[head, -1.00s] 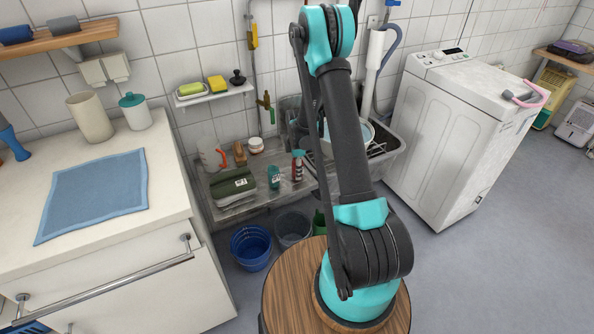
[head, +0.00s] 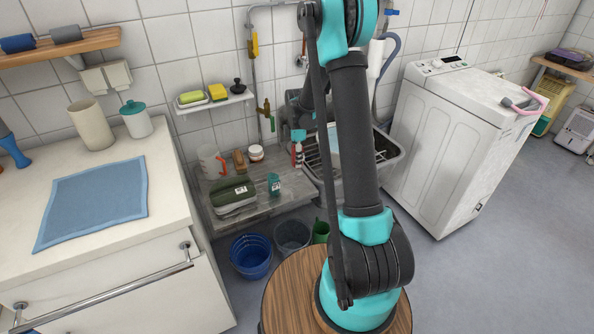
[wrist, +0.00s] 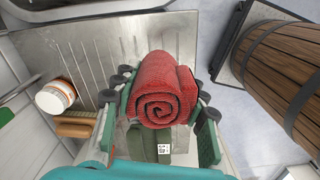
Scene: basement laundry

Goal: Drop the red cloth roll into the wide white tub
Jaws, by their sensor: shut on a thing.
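The red cloth roll (wrist: 160,90) shows in the wrist view, its spiral end facing the camera. My gripper (wrist: 158,92) is shut on it, with dark finger pads on both sides. In the head view my gripper (head: 298,137) is small and partly behind my arm, over the sink's left side; a small red patch shows below it, too small to read clearly. A white tub (head: 334,140) with a pale inside sits in the sink, partly hidden by my arm; I take it as the wide white tub. It cannot be made out in the wrist view.
Buckets (head: 252,256) stand below. A washing machine (head: 445,140) stands right.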

